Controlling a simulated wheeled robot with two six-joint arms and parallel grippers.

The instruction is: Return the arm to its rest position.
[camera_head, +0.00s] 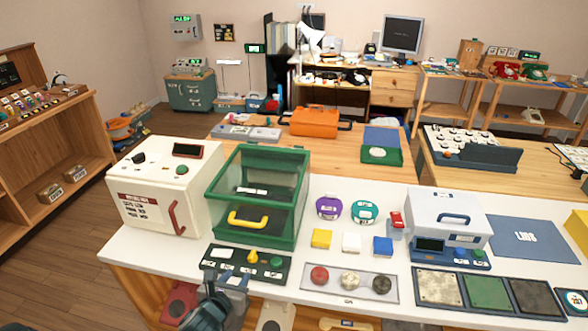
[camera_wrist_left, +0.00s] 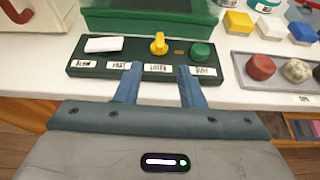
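My left gripper (camera_head: 224,283) is at the front edge of the white table, just in front of the dark green control panel (camera_head: 228,261). In the left wrist view its two blue fingers (camera_wrist_left: 160,86) are apart with nothing between them, so it is open. The fingertips appear close to the panel's front edge, over its row of white labels; I cannot tell whether they touch. The panel carries a white block (camera_wrist_left: 104,44), a yellow knob (camera_wrist_left: 158,43) and a green button (camera_wrist_left: 201,51). My right gripper is not in view.
Behind the panel stands a green glass-fronted cabinet (camera_head: 259,168) with a yellow handle. A white box (camera_head: 154,198) stands to its left. A grey tray (camera_head: 348,297) with three round pieces lies to the right of the panel. Floor (camera_head: 60,268) shows free at the left.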

